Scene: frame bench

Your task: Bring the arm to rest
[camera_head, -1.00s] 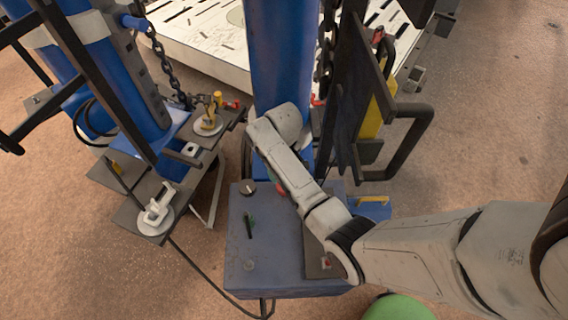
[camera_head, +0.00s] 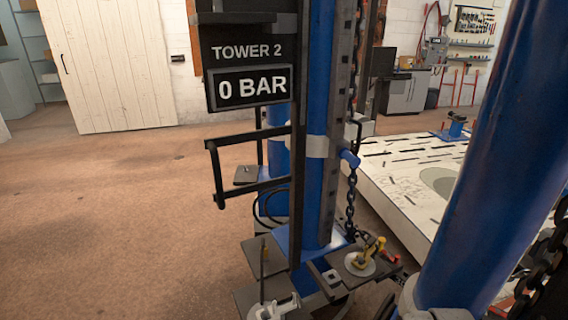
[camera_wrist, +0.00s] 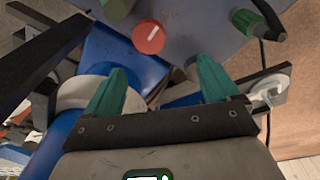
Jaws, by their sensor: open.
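My gripper (camera_wrist: 160,88) shows in the wrist view with its two green fingers spread apart and nothing between them. A red round knob (camera_wrist: 148,38) on a grey-blue panel (camera_wrist: 195,30) lies beyond the fingertips. A green-handled part (camera_wrist: 258,22) is on the same panel, up and right of the right finger. I cannot tell the exact gap between fingers and panel. In the head view my gripper is out of sight; a pale piece at the bottom edge may be my arm.
A blue tower (camera_head: 322,120) with a "TOWER 2, 0 BAR" display (camera_head: 250,87) stands mid-view. A dark bar frame (camera_head: 215,170) juts left. Another blue column (camera_head: 485,160) is at right. A low slotted platform (camera_head: 400,175) lies between them. The floor (camera_head: 110,220) at left is clear.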

